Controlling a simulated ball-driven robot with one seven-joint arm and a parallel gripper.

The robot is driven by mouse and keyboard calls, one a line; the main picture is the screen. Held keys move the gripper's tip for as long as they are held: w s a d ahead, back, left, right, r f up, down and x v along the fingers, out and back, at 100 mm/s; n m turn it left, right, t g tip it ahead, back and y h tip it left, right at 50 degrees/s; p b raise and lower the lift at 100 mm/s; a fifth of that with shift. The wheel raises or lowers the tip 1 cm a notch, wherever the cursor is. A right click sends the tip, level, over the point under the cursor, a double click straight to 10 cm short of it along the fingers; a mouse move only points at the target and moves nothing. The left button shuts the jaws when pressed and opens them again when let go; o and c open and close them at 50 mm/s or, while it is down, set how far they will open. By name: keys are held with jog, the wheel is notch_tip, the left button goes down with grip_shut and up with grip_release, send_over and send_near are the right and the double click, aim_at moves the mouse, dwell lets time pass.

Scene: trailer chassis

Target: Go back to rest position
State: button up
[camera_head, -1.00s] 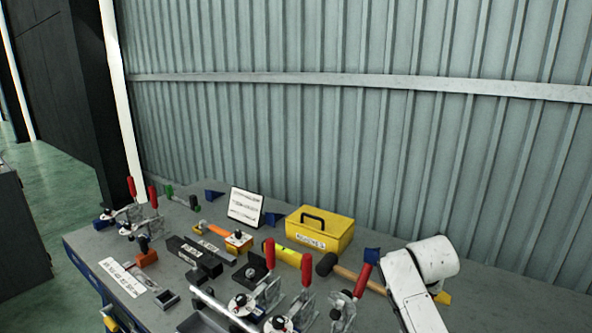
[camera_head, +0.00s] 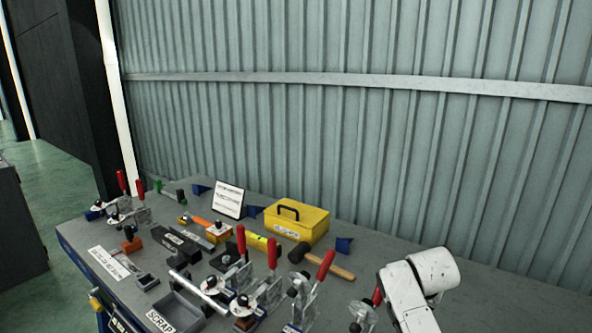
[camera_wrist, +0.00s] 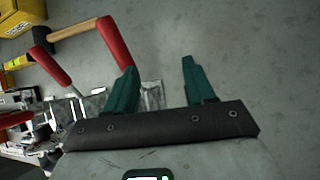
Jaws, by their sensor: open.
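My gripper (camera_wrist: 158,85) shows in the wrist view with its two green fingers spread apart and nothing between them. Bare grey bench top lies beyond the fingers. Red-handled toggle clamps stand to the left of the fingers, and one red handle (camera_wrist: 115,42) comes close to the left finger. In the head view my white arm is at the lower right, over the right part of the workbench (camera_head: 490,290); the gripper itself is out of that view.
A yellow toolbox (camera_head: 298,226), a hammer (camera_head: 328,264), a sign (camera_head: 229,199) and a scrap tray (camera_head: 172,313) are on the bench among several clamps. The bench's right part is mostly clear. A corrugated wall (camera_head: 350,140) rises behind.

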jog(key=s+a+f+m+g, duration=0.1)
jog(key=s+f+m, duration=0.3)
jog(key=s, duration=0.4)
jog(key=s+a+f+m+g+y, duration=0.1)
jog(key=s+f+m, duration=0.4)
jog(key=s, duration=0.3)
jog(key=s+a+f+m+g, duration=0.1)
jog(key=s+f+m, duration=0.4)
jog(key=s, duration=0.3)
jog(key=shift+s+f+m+y, duration=0.15)
jog(key=shift+s+m+y, duration=0.2)
jog(key=shift+m, duration=0.25)
jog(key=s+m, duration=0.2)
jog(key=s, duration=0.2)
jog(key=s+f+m, duration=0.1)
jog(key=s+m, duration=0.1)
jog(key=s, duration=0.2)
jog(key=s+m+g, duration=0.1)
jog(key=s+m, duration=0.2)
jog(key=s, duration=0.1)
jog(key=shift+s+d+f, duration=0.15)
jog(key=shift+d+f, duration=0.1)
jog(key=shift+d, duration=0.15)
jog(key=s+d+r+m+g, duration=0.1)
jog(key=s+m, duration=0.6)
jog(key=s, duration=0.5)
jog(key=shift+d+r+g, duration=0.3)
jog(key=shift+d+r, duration=0.05)
jog(key=shift+d, duration=0.05)
